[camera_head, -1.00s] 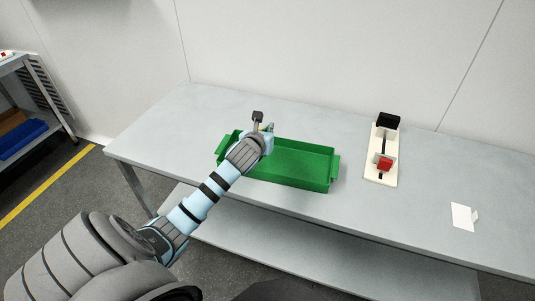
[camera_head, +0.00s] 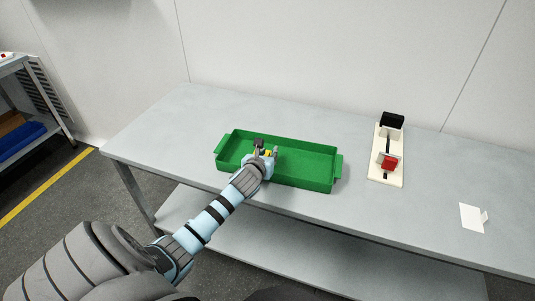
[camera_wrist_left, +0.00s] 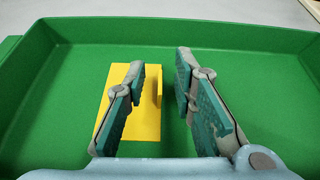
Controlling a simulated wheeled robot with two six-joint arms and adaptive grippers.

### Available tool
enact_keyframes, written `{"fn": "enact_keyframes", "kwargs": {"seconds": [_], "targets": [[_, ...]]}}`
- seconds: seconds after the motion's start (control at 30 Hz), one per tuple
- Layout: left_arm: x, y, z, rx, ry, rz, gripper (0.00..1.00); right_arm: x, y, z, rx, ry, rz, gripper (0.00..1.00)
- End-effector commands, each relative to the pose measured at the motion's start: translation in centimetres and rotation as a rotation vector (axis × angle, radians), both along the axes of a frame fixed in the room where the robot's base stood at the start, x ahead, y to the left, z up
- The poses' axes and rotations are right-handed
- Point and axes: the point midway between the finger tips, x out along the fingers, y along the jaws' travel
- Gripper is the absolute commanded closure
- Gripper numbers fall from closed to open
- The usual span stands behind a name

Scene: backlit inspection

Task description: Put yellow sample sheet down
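The yellow sample sheet (camera_wrist_left: 120,106) lies on the floor of the green tray (camera_wrist_left: 265,62) in the left wrist view, with a small upright tab. My left gripper (camera_wrist_left: 161,66) is open around the tab, with a gap on each side of it; its left finger covers part of the sheet. In the head view the left gripper (camera_head: 265,149) is down inside the green tray (camera_head: 310,170), and only a small bit of the yellow sheet (camera_head: 268,153) shows between the fingers. My right gripper is not in view.
A white stand (camera_head: 384,172) with a red block (camera_head: 388,162) and a black top stands right of the tray. A white folded card (camera_head: 471,217) lies farther right. The table (camera_head: 190,122) is clear left of the tray. A wall runs behind.

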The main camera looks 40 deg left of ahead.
Motion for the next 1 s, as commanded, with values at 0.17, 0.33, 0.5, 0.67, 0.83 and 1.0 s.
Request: {"fn": "enact_keyframes", "kwargs": {"seconds": [0.17, 0.33, 0.5, 0.67, 0.83, 1.0], "targets": [[0.0, 0.0, 0.0, 0.000, 0.000, 0.000, 0.75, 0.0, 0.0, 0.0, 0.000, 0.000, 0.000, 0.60], [-0.3, -0.1, 0.4, 0.001, 0.000, 0.000, 0.75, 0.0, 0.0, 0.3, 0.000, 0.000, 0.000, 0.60], [-2.5, -1.1, 1.7, 0.001, 0.001, -0.002, 0.75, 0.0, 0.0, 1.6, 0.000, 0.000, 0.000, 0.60], [-5.6, -2.4, 3.2, 0.001, 0.001, -0.002, 0.75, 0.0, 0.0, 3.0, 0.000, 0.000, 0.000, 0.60], [-8.4, -3.6, 4.3, 0.000, 0.001, 0.000, 0.75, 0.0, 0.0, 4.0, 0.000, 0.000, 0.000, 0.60], [-10.0, -4.3, 4.9, 0.000, -0.001, 0.000, 0.75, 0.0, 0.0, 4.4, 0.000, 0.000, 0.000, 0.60]]}}
